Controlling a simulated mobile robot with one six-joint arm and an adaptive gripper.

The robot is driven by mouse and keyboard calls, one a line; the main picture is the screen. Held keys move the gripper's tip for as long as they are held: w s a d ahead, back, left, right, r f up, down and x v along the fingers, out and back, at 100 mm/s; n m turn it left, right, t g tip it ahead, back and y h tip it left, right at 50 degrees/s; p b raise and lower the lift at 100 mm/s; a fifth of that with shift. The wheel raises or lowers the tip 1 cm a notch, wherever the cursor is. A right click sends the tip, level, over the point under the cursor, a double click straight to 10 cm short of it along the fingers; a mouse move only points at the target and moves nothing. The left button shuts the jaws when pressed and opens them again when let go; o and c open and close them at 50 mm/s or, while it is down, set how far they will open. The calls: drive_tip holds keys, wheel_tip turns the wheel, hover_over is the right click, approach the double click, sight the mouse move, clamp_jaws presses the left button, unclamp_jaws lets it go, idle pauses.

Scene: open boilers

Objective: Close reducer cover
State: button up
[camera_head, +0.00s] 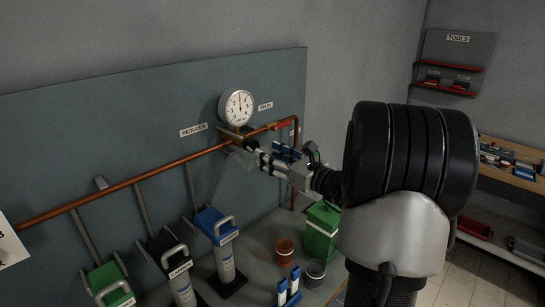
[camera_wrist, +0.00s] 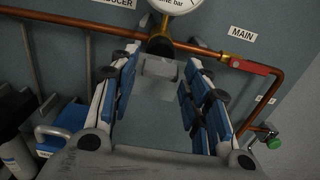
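The reducer (camera_head: 236,133) is a brass fitting on the copper pipe below the round pressure gauge (camera_head: 238,106); its dark round end (camera_wrist: 160,46) shows in the wrist view. A pale, see-through panel (camera_head: 241,157), seemingly the reducer cover, hangs below the fitting, tilted outward. In the wrist view a grey, partly clear piece (camera_wrist: 160,68) lies between the finger ends, likely the same cover. My gripper (camera_head: 262,160) is open just right of and in front of it. Its blue-padded fingers (camera_wrist: 160,80) stand wide apart; contact with the cover cannot be told.
The copper pipe (camera_head: 150,180) runs across the wall panel. A red-handled valve (camera_wrist: 248,66) sits to the right, under the MAIN label (camera_wrist: 242,33). Blue (camera_head: 215,225), black and green handled units stand below left. A green container (camera_head: 320,232) and small buckets stand below my gripper.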

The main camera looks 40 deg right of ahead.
sight(270, 144)
clamp_jaws()
idle(0.3)
drive_tip(key=r+p, duration=0.1)
drive_tip(key=p, duration=0.2)
drive_tip(key=shift+w+r+g, duration=0.15)
drive_tip(key=shift+r+g, duration=0.25)
drive_tip(key=p, duration=0.2)
drive_tip(key=r+g+p, duration=0.1)
drive_tip(key=p, duration=0.1)
drive_tip(key=shift+w+r, duration=0.15)
drive_tip(key=shift+w, duration=0.15)
drive_tip(key=shift+w+r, duration=0.35)
drive_tip(key=shift+r, duration=0.25)
drive_tip(key=shift+c, duration=0.3)
unclamp_jaws()
drive_tip(key=o, duration=0.4)
drive_tip(key=shift+f+g, duration=0.1)
drive_tip(key=shift+g, duration=0.2)
